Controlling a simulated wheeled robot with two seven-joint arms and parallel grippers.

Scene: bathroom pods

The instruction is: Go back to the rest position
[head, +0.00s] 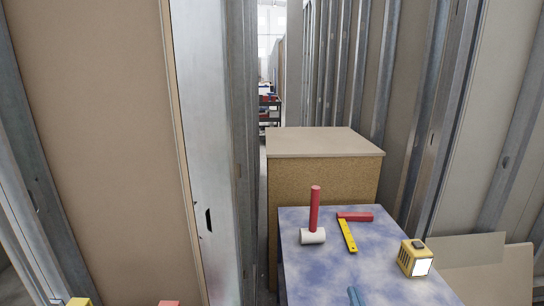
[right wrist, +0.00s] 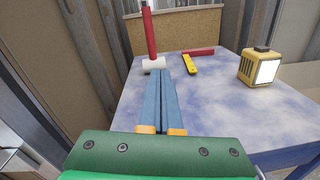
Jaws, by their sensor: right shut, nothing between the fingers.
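My right gripper (right wrist: 160,76) reaches forward over the near part of a blue-and-white mottled table (right wrist: 205,112). Its two blue fingers are together, with nothing between them. In the head view only the tip of the right gripper (head: 355,297) shows, at the bottom edge over the table (head: 318,275). My left gripper is not seen in either view.
On the table are a mallet (head: 314,212) standing head down, a red-and-yellow square (head: 348,234) and a yellow work light (head: 411,259). A board-topped box (head: 322,178) stands behind. Metal-stud walls flank it; a board panel (head: 95,140) stands left.

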